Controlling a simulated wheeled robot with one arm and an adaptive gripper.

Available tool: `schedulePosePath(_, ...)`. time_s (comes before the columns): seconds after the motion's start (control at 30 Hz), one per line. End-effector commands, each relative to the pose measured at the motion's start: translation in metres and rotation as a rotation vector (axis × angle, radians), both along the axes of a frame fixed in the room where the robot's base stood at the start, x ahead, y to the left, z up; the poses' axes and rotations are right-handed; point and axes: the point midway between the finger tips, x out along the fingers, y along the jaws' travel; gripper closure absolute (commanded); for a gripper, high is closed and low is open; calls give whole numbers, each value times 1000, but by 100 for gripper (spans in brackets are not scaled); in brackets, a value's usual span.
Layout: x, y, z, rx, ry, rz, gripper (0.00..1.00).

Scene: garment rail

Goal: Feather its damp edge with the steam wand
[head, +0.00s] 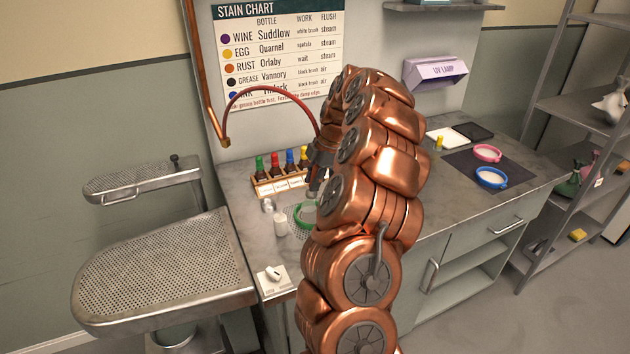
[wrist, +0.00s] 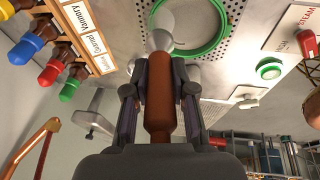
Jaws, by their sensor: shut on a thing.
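My gripper (wrist: 159,72) is shut on the brown handle of the steam wand (wrist: 158,110). The wand's pale metal head points at the green hoop (wrist: 222,40) in the wrist view and overlaps its near-left rim there; I cannot tell whether they touch. The green hoop also shows in the head view (head: 299,213), lying on a perforated plate on the bench, partly hidden by my arm. Pale cloth shows inside it; no damp edge can be made out. A red hose (head: 262,89) arches from the copper pipe toward my gripper.
A rack of colour-capped bottles (head: 281,182) stands behind the hoop. A white bottle (head: 280,225) and a small metal jar (head: 268,205) stand left of it. A switch box (head: 273,279) is at the front. Pink (head: 488,153) and blue (head: 491,177) hoops lie at right.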

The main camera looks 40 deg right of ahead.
Motion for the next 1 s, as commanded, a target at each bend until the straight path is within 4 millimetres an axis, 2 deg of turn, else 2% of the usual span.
schedulePosePath(0.5,5,17,-1,0,0,-1,100)
schedulePosePath(1.0,1,31,0,-2,-2,-1,100)
